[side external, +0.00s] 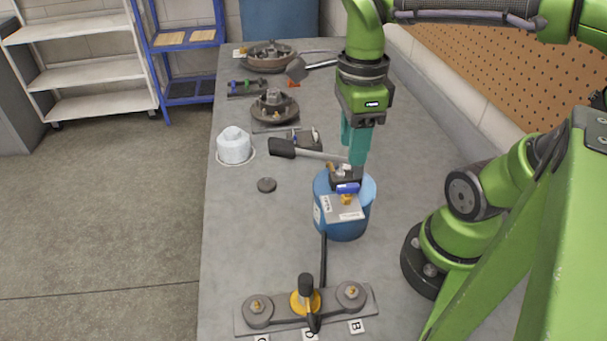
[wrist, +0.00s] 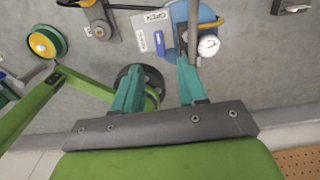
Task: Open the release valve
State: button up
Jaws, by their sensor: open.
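A blue tank (side external: 343,225) stands upright on the bench. On its top is a small blue valve handle (side external: 347,188) with brass fittings beside a grey label plate (side external: 342,208). In the wrist view the blue handle (wrist: 159,46) lies just beyond the fingertips, next to the label plate (wrist: 152,30) and a round white gauge (wrist: 208,45). My gripper (side external: 356,158) points down above the back of the tank top. In the wrist view my gripper (wrist: 160,64) has its teal fingers apart with nothing between them. I cannot tell whether a finger touches the fittings.
The left middle bench is mostly clear. A pegboard wall (side external: 490,75) stands right.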

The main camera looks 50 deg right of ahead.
notch_tip(320, 180, up, 9)
jog(key=shift+f, duration=0.2)
dwell(0.3)
jog(key=w+d+f+n+t, duration=0.1)
jog(key=f+n+t, duration=0.1)
jog(key=n, duration=0.5)
jog(key=w+d+f+n+t+y, duration=0.1)
jog(key=f+n+t, duration=0.1)
jog(key=n, duration=0.6)
jog(key=w+f+n+t+y, duration=0.1)
jog(key=f+n+t, duration=0.2)
jog(key=n, duration=0.4)
jog(key=shift+w+d+n, duration=0.25)
jog(key=shift+d+n, duration=0.15)
jog(key=shift+a+r, duration=0.1)
jog(key=shift+a, duration=0.1)
